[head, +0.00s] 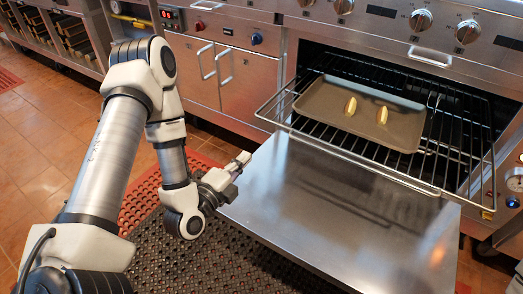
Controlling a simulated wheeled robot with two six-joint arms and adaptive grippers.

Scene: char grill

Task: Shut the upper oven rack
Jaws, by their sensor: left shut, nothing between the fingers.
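The upper oven rack (300,127) is pulled part of the way out of the open oven, its front bar (370,168) hanging over the lowered oven door (340,215). A baking tray (340,127) with two yellowish pieces of food (382,115) lies on the rack. My left gripper (240,160) is shut and empty. In the picture it is at the left edge of the lowered door, to the left of the rack's front left corner. I cannot tell whether it touches the door. My right gripper is not in view.
The oven cavity (465,115) is dark behind the rack. Control knobs (421,20) line the panel above it. Steel cabinets (215,75) stand to the left. A black perforated mat (215,258) and a red mat (140,195) cover the tiled floor.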

